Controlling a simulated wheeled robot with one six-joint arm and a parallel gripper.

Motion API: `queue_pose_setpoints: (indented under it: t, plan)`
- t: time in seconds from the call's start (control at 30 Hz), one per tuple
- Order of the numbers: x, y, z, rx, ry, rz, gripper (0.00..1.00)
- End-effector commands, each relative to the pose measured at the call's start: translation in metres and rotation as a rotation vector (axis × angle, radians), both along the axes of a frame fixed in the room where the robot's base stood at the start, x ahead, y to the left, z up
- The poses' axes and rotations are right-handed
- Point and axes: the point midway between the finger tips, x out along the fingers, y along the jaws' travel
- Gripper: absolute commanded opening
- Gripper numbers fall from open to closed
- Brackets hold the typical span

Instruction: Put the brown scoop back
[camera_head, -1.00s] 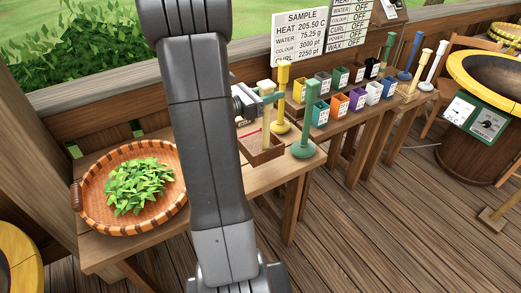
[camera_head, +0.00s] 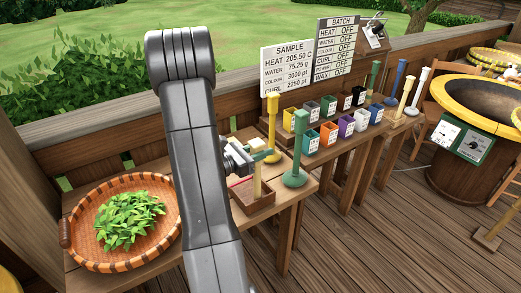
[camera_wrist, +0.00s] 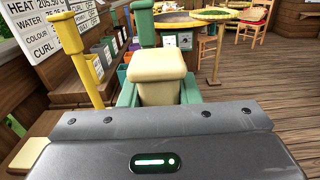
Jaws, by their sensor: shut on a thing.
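The brown scoop (camera_head: 261,201) is a brown open box with an upright cream handle (camera_head: 257,181). It is at the near table's right end, between the wicker basket and the green post. My gripper (camera_head: 257,152) is shut on the top of the handle. In the wrist view, the handle's cream top (camera_wrist: 157,66) sits between my green fingers. The box is hidden there, below my gripper. In the head view my arm covers part of the scoop's left side. I cannot tell whether its underside touches the table.
A wicker basket (camera_head: 165,246) of green leaves stands at left. A yellow post (camera_head: 272,122) and a green post (camera_head: 296,150) stand close by the scoop. Several coloured boxes line the bench at right. Signs stand behind.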

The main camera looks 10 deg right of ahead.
Motion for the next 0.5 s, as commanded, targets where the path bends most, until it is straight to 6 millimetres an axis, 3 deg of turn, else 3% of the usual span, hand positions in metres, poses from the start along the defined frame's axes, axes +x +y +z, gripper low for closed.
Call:
queue_pose_setpoints:
  t: [0.23,0.27,0.3,0.37,0.5]
  plan:
    - [0.0002,0.0001,-0.0056,-0.001,-0.001,0.000,0.00]
    - [0.0001,0.0000,-0.0056,0.000,0.000,0.000,0.32]
    - [0.0002,0.0001,-0.0044,0.000,0.000,0.000,0.40]
    - [0.0002,0.0001,-0.0043,0.000,0.000,0.000,0.51]
    - [0.0002,0.0002,-0.0043,0.000,0.000,0.000,0.52]
